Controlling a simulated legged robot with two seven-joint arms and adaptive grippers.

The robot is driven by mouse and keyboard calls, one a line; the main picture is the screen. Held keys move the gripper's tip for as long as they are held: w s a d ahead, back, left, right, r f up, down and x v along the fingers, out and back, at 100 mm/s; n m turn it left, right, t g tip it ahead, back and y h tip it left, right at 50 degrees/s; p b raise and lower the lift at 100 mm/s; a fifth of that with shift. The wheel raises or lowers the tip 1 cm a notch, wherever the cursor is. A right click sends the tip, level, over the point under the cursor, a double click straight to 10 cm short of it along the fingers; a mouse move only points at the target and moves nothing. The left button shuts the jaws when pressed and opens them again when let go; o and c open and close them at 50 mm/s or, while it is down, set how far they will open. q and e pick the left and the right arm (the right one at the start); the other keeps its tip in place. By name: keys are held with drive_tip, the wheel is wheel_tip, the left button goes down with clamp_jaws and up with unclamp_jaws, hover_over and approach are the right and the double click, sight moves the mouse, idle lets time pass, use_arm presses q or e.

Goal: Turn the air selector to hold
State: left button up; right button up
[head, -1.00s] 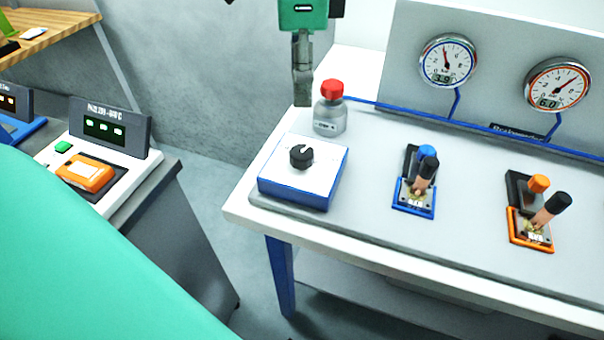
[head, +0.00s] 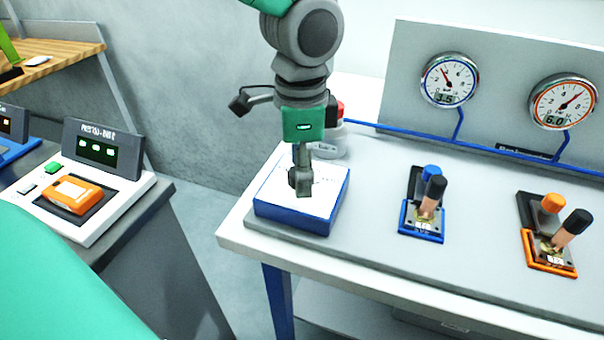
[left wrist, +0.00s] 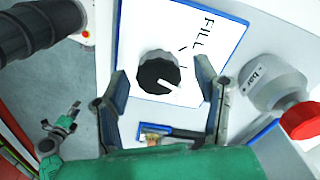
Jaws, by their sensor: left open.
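The air selector is a black round knob with a white pointer line; it shows in the left wrist view (left wrist: 157,73). It sits on a white plate with a blue-sided box (head: 292,214), at the left end of the bench. In the left wrist view the pointer slants to the lower right, away from the printed word FILL; other labels are hidden. My left gripper (head: 300,186) is over the box, pointing down, and hides the knob in the head view. Its two fingers are open, one on each side of the knob; I cannot tell whether they touch it.
To the right are a blue-framed lever (head: 425,215), an orange-framed lever (head: 550,245) and two gauges (head: 449,80) on the back panel. A panel with a display (head: 100,150) stands at left.

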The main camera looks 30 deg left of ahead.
use_arm(q)
drive_tip(key=shift+f, duration=0.3)
drive_tip(key=c, duration=1.1)
drive_tip(key=n+p, duration=0.1)
drive_tip(key=p, duration=0.1)
drive_tip(key=n+p, duration=0.1)
drive_tip(key=p, duration=0.1)
drive_tip(key=shift+s+r+n, duration=0.1)
drive_tip(key=shift+r+n, duration=0.15)
drive_tip(key=shift+n, duration=0.05)
drive_tip(key=shift+c, duration=0.2)
drive_tip(key=shift+f+n+p, duration=0.2)
drive_tip(key=shift+n+p, duration=0.4)
drive_tip(key=shift+p, duration=0.2)
drive_tip(key=o, duration=1.1)
